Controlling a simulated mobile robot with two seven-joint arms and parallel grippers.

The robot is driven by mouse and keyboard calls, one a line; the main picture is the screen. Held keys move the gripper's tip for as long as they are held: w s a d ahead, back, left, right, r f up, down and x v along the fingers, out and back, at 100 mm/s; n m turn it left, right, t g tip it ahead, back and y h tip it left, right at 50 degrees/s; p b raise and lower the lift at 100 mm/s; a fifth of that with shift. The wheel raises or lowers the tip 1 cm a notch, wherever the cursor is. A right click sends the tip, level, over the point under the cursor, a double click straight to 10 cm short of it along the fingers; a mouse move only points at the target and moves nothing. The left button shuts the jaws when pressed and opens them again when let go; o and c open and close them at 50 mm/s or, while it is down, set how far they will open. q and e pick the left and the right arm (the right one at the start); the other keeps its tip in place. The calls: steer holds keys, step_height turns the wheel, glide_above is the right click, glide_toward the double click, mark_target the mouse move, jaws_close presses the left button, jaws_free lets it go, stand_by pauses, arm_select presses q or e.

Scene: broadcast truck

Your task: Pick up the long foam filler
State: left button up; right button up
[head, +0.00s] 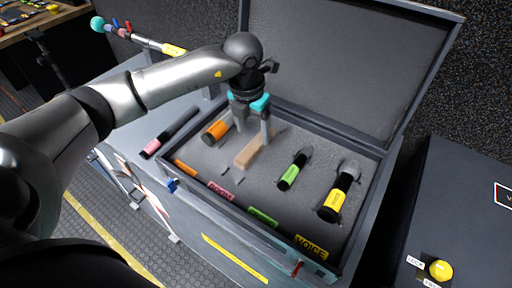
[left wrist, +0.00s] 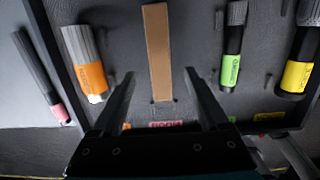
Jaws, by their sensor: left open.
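The long foam filler (head: 256,149) is a tan block lying in a slot of the foam-lined case (head: 345,153). It stands above the pink label, between an orange-banded microphone and a green-banded one. In the left wrist view the filler (left wrist: 158,52) is an upright tan strip centred between the fingers. My left gripper (head: 250,142) points down into the case, open, with its fingers around or just above the filler; I cannot tell if they touch it. The finger nearer the camera hides part of the filler. My right gripper is not in view.
The orange-banded microphone (head: 216,130), green-banded microphone (head: 293,170) and yellow-banded microphone (head: 339,197) sit in the case. A pink-banded microphone (head: 170,133) lies outside, left of it. The raised lid (head: 345,65) stands behind. A dark box with a yellow button (head: 440,269) is at right.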

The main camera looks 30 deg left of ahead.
mark_target(256, 143)
arm_select(q)
steer(key=shift+w+f+b, duration=0.2)
steer(key=shift+f, duration=0.8)
steer(key=shift+w+f+b, duration=0.15)
steer(key=shift+w+f, duration=0.1)
steer(key=shift+f, duration=0.7)
steer(key=shift+w+f+b, duration=0.2)
steer(key=shift+f, duration=0.8)
steer(key=shift+c, duration=0.4)
jaws_close()
